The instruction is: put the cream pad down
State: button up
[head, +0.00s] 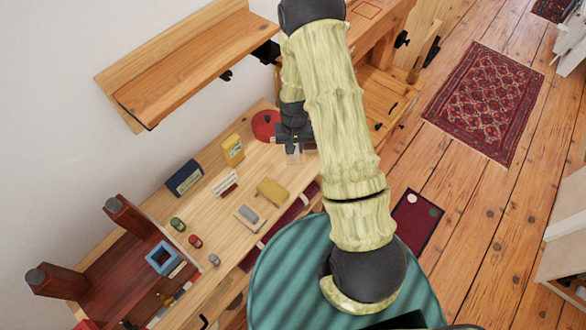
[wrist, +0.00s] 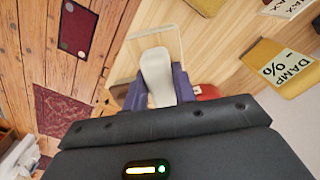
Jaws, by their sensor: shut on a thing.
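My gripper (head: 294,146) is at the back right end of the wooden workbench (head: 213,182), close to the bench's right edge, pointing down. In the wrist view its two dark purple fingers (wrist: 157,92) are shut on the cream pad (wrist: 156,72), a pale, rounded-end piece. A thin, see-through square outline (wrist: 168,36) shows just beyond the pad; I cannot tell if it belongs to it. In the head view only a small pale patch (head: 295,157) shows below the fingers. I cannot tell whether the pad touches the bench.
A red round tin (head: 265,124) stands just left of my gripper. A yellow box (head: 232,150), a dark blue box (head: 184,178) and a yellow-brown pouch (head: 271,192) lie farther along the bench. A wooden shelf (head: 190,70) overhangs the back. Some bare wood lies between them.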

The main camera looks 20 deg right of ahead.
aim_at(295, 157)
jog(key=shift+s+d, duration=0.1)
jog(key=shift+s, duration=0.15)
jog(key=shift+s+f, duration=0.1)
jog(key=shift+s, duration=0.05)
jog(key=shift+w+f+p, duration=0.15)
jog(key=shift+f+p, duration=0.35)
jog(key=shift+f, duration=0.9)
jog(key=shift+w+f+p, duration=0.1)
jog(key=shift+f+p, duration=0.4)
jog(key=shift+f, duration=0.85)
notch_tip(295, 157, down, 3)
jog(key=shift+f+p, duration=0.15)
jog(key=shift+p, duration=0.55)
jog(key=shift+f, duration=0.45)
